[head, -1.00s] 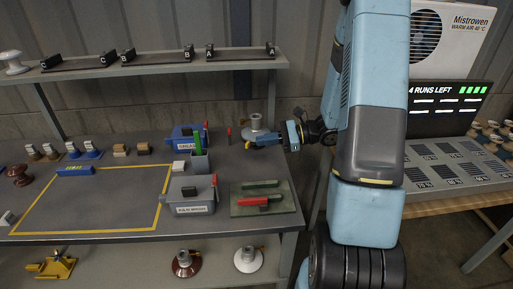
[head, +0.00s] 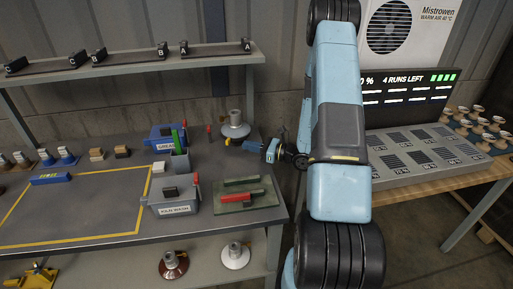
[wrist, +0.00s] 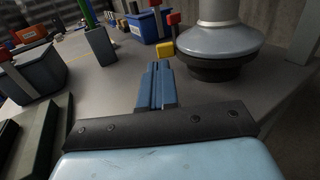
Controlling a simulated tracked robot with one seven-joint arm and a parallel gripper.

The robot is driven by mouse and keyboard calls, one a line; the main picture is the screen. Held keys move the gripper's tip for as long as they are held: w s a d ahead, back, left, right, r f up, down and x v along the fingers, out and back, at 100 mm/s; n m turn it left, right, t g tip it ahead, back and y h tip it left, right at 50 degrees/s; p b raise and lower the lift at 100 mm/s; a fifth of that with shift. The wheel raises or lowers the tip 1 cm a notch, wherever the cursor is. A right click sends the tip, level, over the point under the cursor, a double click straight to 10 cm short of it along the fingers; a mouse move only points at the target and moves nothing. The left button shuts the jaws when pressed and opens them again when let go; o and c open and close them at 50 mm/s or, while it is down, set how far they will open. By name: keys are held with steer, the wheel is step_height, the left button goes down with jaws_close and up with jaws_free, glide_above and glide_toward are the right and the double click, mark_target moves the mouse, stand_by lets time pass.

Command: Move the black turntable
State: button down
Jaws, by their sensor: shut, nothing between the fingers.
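A black disc (wrist: 215,72), which looks like the turntable, sits on the bench under a grey bell-shaped insulator piece (wrist: 218,42). The grey piece also shows in the head view (head: 235,127), near the bench's back right. A yellow block (wrist: 165,48) and a red block (wrist: 173,18) are just left of it in the wrist view; what they belong to is unclear. My gripper (wrist: 160,64) is shut and empty, its blue fingers pointing toward the yellow block. In the head view my gripper (head: 243,144) is in front and slightly right of the grey piece.
A blue bin (head: 165,138) and a grey bin (head: 168,208) stand left of my gripper. A green tray (head: 255,195) with a red-handled tool lies in front. A shelf (head: 130,65) runs behind. A yellow-outlined area (head: 75,215) is mostly bare.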

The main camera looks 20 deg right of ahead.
mark_target(229, 141)
steer(key=x, duration=0.5)
steer(key=shift+w+a, duration=0.25)
steer(key=shift+a, duration=0.05)
steer(key=shift+d, duration=0.3)
steer(key=shift+a, duration=0.3)
